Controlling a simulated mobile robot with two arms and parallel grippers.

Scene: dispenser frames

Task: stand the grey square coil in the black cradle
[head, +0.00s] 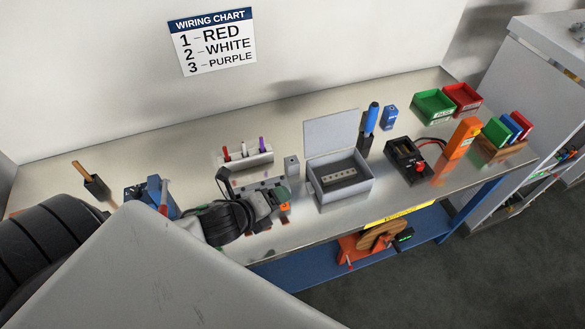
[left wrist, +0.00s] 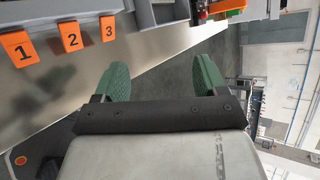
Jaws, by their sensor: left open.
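A small grey square block (head: 291,166), which looks like the grey square coil, stands on the bench just left of the open grey box. A black unit (head: 405,158) with red leads sits to the right of that box; it may be the black cradle, but I cannot make out its seat. My left gripper (head: 283,195) is low over the front of the bench, in front of the grey block and apart from it. In the left wrist view its green fingers (left wrist: 155,82) are spread with nothing between them. My right gripper is not in view.
The open grey box (head: 342,200) holds a strip with holes. A fixture with orange numbered tags (left wrist: 72,36) lies close to my left gripper. A rack of colored pens (head: 245,157) stands behind. An orange meter (head: 461,138) and green bin (head: 433,107) are at right.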

